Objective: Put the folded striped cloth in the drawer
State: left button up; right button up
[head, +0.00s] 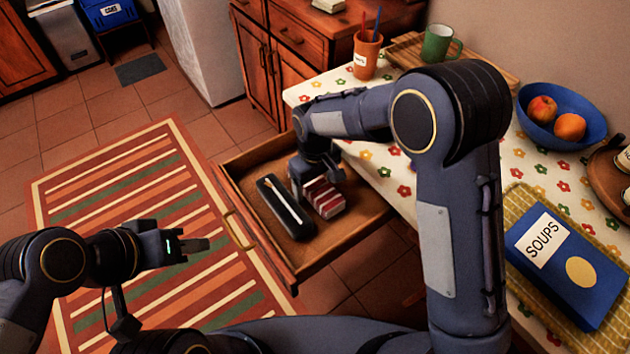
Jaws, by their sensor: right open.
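The folded striped cloth (327,203), red and white, lies inside the open drawer (272,247), towards its right side. My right gripper (316,180) reaches down into the drawer just above and behind the cloth. Its jaws are open; the fingertips are small and partly hidden, and I cannot tell whether they touch the cloth. My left gripper (196,245) is outside the drawer, to its left, above the striped rug. I see no object in it, and its fingers overlap from this side.
A dark case (285,210) with a thin light stick lies in the drawer left of the cloth. The flowered tabletop holds a blue SOUPS book (560,262), a blue fruit bowl (540,125), a green mug (437,44) and a pencil cup (367,56). My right arm crosses above the table.

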aim_at(315, 182)
jog(key=shift+r, duration=0.35)
notch_tip(315, 182, up, 11)
jog(key=p, duration=0.2)
jog(key=s+d+r+m+y, duration=0.25)
jog(key=d+r, duration=0.35)
jog(key=d, duration=0.3)
jog(key=s+d+m+t, duration=0.2)
jog(key=s+d, duration=0.2)
jog(key=s, duration=0.3)
jog(key=s+d+m+t+y, duration=0.1)
jog(key=s+d+m, duration=0.1)
jog(key=s, duration=0.5)
jog(key=s+d+m+t, duration=0.2)
jog(key=s+d, duration=0.3)
jog(key=s, duration=0.2)
jog(key=shift+s+d+r+t, duration=0.15)
jog(key=shift+s+d+t, duration=0.05)
jog(key=shift+d+t, duration=0.1)
jog(key=shift+m, duration=0.25)
